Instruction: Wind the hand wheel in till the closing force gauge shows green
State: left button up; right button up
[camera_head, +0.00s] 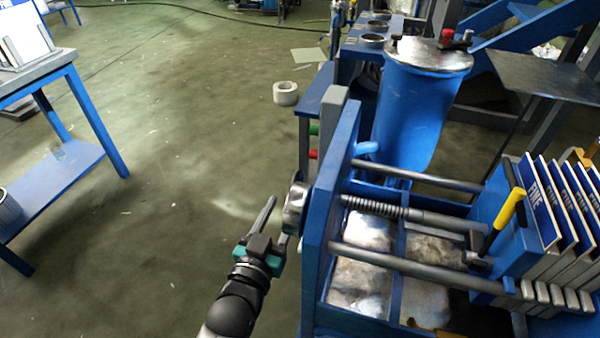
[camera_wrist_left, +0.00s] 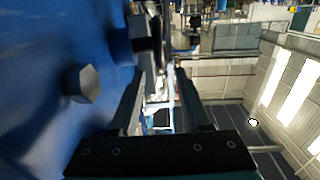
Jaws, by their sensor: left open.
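The hand wheel shows only as a round silver piece (camera_head: 295,207) on the left face of the blue end plate (camera_head: 336,190). A threaded screw (camera_head: 375,207) runs from that plate to the pressed stack. My left gripper (camera_head: 279,218) is open just left of the silver piece; whether a finger touches it I cannot tell. In the left wrist view the fingers of the gripper (camera_wrist_left: 165,68) stand apart, with a dark and silver part (camera_wrist_left: 146,32) by the left finger's tip. I cannot make out the closing force gauge. My right gripper is not in view.
A stack of white plates with blue faces (camera_head: 555,215) and a yellow handle (camera_head: 505,220) stand at right. A blue tank (camera_head: 410,110) stands behind. A hexagonal bolt head (camera_wrist_left: 82,83) projects beside my gripper.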

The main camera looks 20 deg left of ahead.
aim_at(300, 171)
pick_arm(q)
jog(key=w+b, duration=0.1)
jog(key=w, duration=0.4)
jog(key=w+b, duration=0.2)
jog(key=w, duration=0.3)
jog(key=shift+d+f, duration=0.1)
jog(key=shift+d, duration=0.1)
jog(key=shift+w+b, duration=0.5)
jog(key=shift+w, duration=0.4)
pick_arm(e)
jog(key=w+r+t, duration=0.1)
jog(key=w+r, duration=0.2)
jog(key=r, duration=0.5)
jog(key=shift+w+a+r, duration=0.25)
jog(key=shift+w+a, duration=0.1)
pick_arm(q)
grip_shut()
